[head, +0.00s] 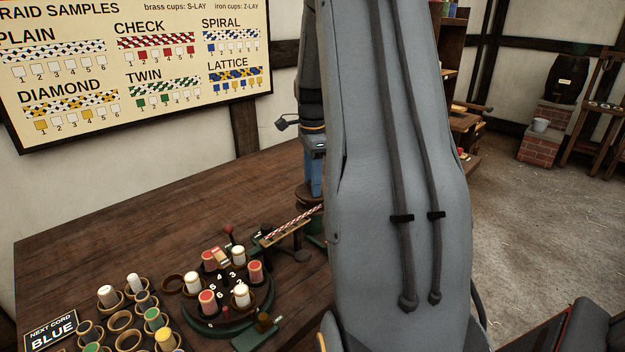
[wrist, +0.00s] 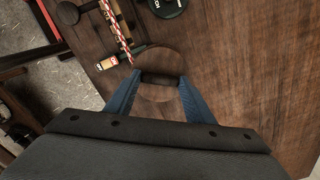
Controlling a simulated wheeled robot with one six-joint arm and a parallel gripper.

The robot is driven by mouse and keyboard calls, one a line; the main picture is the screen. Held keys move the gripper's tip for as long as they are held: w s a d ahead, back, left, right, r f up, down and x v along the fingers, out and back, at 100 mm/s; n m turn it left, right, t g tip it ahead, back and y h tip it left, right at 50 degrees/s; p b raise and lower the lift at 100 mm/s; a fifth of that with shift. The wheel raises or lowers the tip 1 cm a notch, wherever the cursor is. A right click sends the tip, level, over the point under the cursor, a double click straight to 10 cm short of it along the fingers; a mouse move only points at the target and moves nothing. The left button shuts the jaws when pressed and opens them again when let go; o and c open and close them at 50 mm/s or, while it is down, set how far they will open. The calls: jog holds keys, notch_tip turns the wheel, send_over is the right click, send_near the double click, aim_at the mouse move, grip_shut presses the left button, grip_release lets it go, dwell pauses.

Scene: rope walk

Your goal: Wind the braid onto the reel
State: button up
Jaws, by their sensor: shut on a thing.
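The red-and-white braid (head: 292,224) lies along a narrow wooden track on the bench. It also shows in the wrist view (wrist: 118,28), its near end close to a round wooden disc. That disc, seemingly the reel (wrist: 155,60), is below my gripper (wrist: 160,80). In the head view the reel (head: 308,198) is a brown round thing partly hidden by my arm. My gripper's blue fingers (head: 312,180) are shut on a dark brown grip (wrist: 160,79) over the disc. I cannot tell whether any braid is wound on it.
A round green stand (head: 230,318) with red and white bobbins stands left of the track. Several ring holders (head: 125,320) with bobbins and a "NEXT CORD BLUE" sign (head: 52,330) are at the front left. The bench's left back (head: 130,240) is clear. A samples board (head: 135,75) hangs behind.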

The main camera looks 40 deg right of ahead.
jog(key=n+p, duration=0.1)
jog(key=n, duration=0.3)
jog(key=shift+r+p, duration=0.1)
jog(key=shift+p, duration=0.3)
jog(key=n+p, duration=0.1)
jog(key=n, duration=0.2)
jog(key=shift+n, duration=0.3)
jog(key=n+p, duration=0.1)
jog(key=n, duration=0.2)
jog(key=shift+n, duration=0.3)
jog(key=n+p, duration=0.1)
jog(key=n, duration=0.2)
jog(key=shift+n, duration=0.4)
jog(key=n+p, duration=0.2)
jog(key=n, duration=0.5)
jog(key=n+p, duration=0.1)
jog(key=n, duration=0.2)
jog(key=shift+n, duration=0.4)
jog(key=shift+n+p, duration=0.45)
jog(key=shift+n, duration=1.35)
